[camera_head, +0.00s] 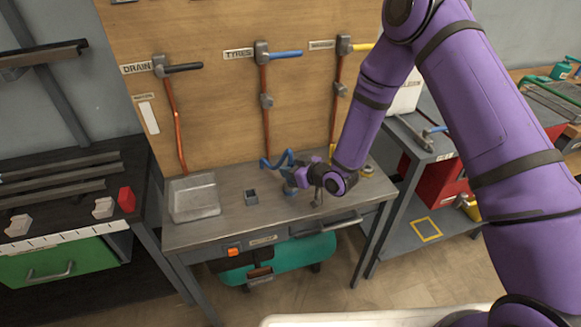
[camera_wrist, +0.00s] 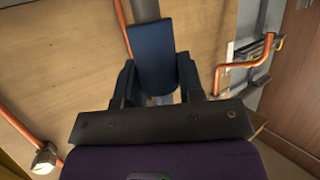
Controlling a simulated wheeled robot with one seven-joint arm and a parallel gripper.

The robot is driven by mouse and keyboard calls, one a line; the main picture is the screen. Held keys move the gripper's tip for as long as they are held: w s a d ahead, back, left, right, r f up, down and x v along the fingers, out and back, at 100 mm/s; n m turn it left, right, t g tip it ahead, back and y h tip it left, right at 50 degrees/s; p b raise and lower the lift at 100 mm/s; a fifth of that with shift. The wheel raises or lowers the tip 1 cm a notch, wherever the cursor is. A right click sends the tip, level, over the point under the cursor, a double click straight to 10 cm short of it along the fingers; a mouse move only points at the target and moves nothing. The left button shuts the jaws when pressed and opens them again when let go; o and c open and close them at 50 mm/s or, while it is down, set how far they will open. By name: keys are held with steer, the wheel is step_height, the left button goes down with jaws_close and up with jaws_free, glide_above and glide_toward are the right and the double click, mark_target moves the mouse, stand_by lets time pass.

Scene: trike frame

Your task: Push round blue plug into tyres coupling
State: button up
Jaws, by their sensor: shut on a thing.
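My gripper (camera_head: 297,178) is low over the workbench, in front of the TYRES pipe (camera_head: 265,128). In the wrist view my gripper (camera_wrist: 157,82) is shut on a dark blue piece, the blue plug (camera_wrist: 156,50), between its two dark fingers. A grey cylinder (camera_wrist: 146,9) shows just beyond the plug at the top edge; I cannot tell whether they touch. The coupling's mouth is not clearly visible.
A grey metal tray (camera_head: 194,199) and a small dark square holder (camera_head: 251,197) sit on the workbench (camera_head: 230,222). The DRAIN pipe (camera_head: 176,125) is on the left, and a yellow-lever pipe (camera_head: 337,118) is right. An orange pipe (camera_wrist: 218,80) shows in the wrist view.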

steer(key=shift+f, duration=0.9)
steer(key=o, duration=1)
steer(key=shift+o, duration=0.2)
steer(key=shift+s+d, duration=0.1)
steer(key=v, duration=1)
steer(key=shift+s+r, duration=0.15)
steer(key=shift+s, duration=0.05)
steer(key=shift+d, duration=0.15)
